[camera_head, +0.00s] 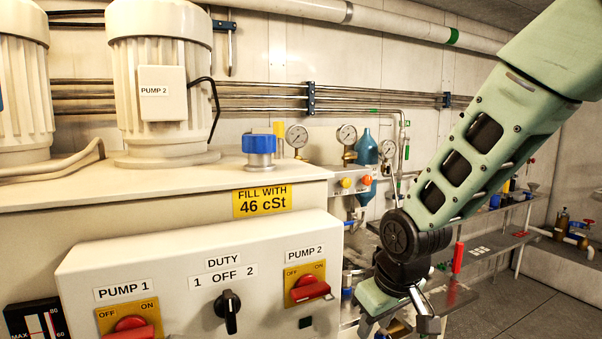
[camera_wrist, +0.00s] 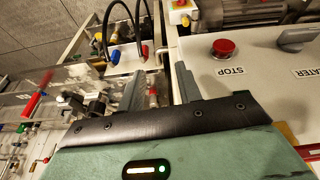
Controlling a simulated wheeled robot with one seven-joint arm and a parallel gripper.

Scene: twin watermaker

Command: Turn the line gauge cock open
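Three round pressure gauges show in the head view: one above the tank (camera_head: 297,136), one further right on a brass fitting (camera_head: 346,135), and one on the wall pipe (camera_head: 388,148). I cannot tell which carries the line gauge cock, and no cock handle is clear. My gripper (camera_head: 400,322) hangs low at the bottom right, below and right of the gauges, partly cut by the frame edge. In the wrist view its two fingers (camera_wrist: 158,85) stand apart with nothing between them. No gauge is clear in the wrist view.
A white switch panel (camera_head: 180,262) and a tank with two pumps fill the left. A grey bench with a red handle (camera_head: 458,257) stands behind my gripper. In the wrist view, a box with a red stop button (camera_wrist: 223,47) and looped black cables (camera_wrist: 120,22) lie beyond the fingers.

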